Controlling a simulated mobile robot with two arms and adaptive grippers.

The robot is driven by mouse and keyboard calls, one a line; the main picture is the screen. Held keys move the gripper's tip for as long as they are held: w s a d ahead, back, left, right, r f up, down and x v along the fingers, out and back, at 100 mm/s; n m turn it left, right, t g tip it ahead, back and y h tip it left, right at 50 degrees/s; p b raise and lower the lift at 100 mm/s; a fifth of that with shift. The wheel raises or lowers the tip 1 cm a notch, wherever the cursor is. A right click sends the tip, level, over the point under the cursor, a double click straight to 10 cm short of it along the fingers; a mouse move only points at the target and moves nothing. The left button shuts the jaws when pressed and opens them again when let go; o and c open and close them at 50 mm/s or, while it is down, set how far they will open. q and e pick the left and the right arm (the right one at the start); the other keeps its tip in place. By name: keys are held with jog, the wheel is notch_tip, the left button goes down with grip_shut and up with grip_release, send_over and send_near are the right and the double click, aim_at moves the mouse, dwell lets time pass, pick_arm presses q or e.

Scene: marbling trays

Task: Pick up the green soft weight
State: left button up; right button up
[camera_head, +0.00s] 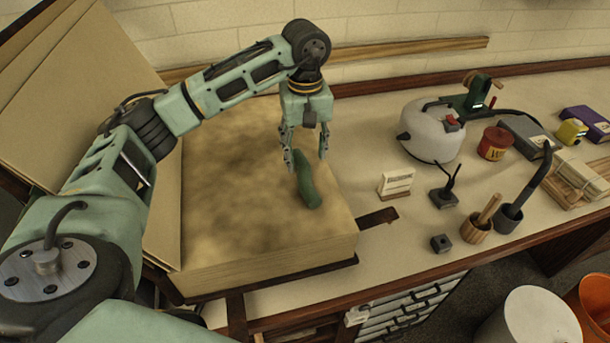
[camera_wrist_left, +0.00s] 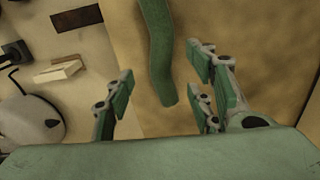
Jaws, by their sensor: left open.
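The green soft weight (camera_head: 308,186) is a long, dark green, slightly bent roll. It lies on a thick, mottled tan block (camera_head: 230,262) at the left part of the table. My left gripper (camera_head: 304,168) comes down over it, open, with its fingers around the weight's far part or just above it; I cannot tell which. In the left wrist view the weight (camera_wrist_left: 159,55) runs down from the top edge, its end near the space between the open fingers (camera_wrist_left: 160,95). Nothing is gripped. My right gripper is not in view.
A small white card holder (camera_head: 396,184) stands right of the block. A large board (camera_head: 75,85) leans at the left.

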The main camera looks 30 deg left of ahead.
aim_at(304, 170)
pick_arm(q)
jog(key=shift+s+f+p, duration=0.25)
jog(key=shift+f+p, duration=0.25)
jog(key=shift+f, duration=0.25)
notch_tip(304, 170, down, 4)
jog(key=shift+r+p, duration=0.15)
jog(key=shift+p, duration=0.55)
jog(key=shift+w+f, duration=0.1)
jog(key=shift+f, duration=0.3)
jog(key=shift+c, duration=0.5)
jog(key=shift+c, duration=0.9)
jog(key=shift+r, duration=0.1)
grip_shut()
